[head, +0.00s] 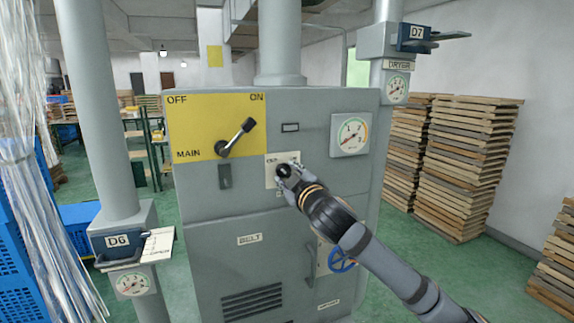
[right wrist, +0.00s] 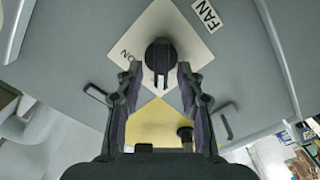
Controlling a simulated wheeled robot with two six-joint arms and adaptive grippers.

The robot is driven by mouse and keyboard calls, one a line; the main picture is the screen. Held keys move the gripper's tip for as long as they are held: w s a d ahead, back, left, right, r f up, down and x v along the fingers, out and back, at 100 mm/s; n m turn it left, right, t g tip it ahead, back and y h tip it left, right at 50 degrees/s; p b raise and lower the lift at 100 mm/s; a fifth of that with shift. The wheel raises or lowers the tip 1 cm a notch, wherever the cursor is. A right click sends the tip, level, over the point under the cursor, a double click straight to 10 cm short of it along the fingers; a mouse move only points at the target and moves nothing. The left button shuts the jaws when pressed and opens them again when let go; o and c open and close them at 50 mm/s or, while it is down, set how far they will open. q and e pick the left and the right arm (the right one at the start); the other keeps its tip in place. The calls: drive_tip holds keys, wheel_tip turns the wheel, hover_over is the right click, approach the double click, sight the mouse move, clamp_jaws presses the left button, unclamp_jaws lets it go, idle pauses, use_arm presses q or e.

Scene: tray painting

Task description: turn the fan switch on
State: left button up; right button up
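The fan switch is a black round knob (right wrist: 160,62) on a pale square plate (right wrist: 188,28), with a FAN label (right wrist: 211,14) beside it. The word ON shows on the plate, left of the knob in the right wrist view. A light pointer line on the knob points down there, toward the yellow panel. My right gripper (right wrist: 160,76) is open, its fingertips on either side of the knob with a small gap at each side. In the head view the right gripper (head: 286,174) covers much of the plate (head: 271,181). My left gripper is out of view.
The grey cabinet (head: 215,215) carries a yellow MAIN panel (head: 190,121) with a lever (head: 237,137) tilted toward ON. A gauge (head: 351,135) sits right of the plate, and a blue handwheel (head: 342,260) lower down. Stacked trays (head: 455,165) stand at right.

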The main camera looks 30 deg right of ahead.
drive_tip(key=shift+w, duration=0.45)
clamp_jaws()
